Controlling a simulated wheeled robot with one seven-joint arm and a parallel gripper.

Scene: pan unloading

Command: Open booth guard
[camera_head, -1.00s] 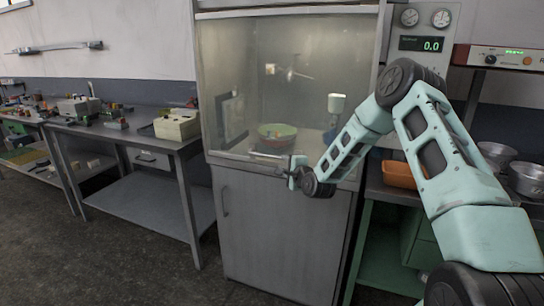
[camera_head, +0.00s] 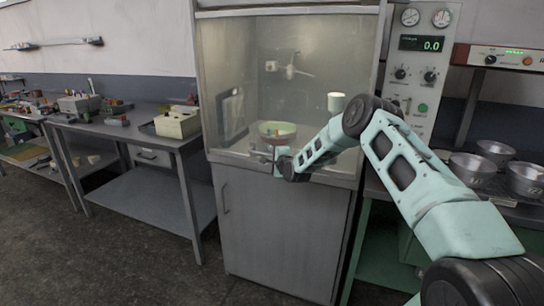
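The booth guard (camera_head: 235,60) is a clear, slightly hazy pane across the front of the grey booth. It appears lowered, reaching down to the lower front edge of the window. My gripper (camera_head: 268,157) is at this lower edge, near the middle, with its fingers towards the booth front. The fingers are small and partly hidden by my wrist, so I cannot tell whether they are open, or whether they touch the guard.
A white cup-like fixture (camera_head: 336,102) shows inside the booth. A workbench (camera_head: 130,130) with a cream box (camera_head: 177,123) stands left. Metal pots (camera_head: 474,168) sit on the right bench, beside the control panel (camera_head: 420,75). The floor in front of the left bench is clear.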

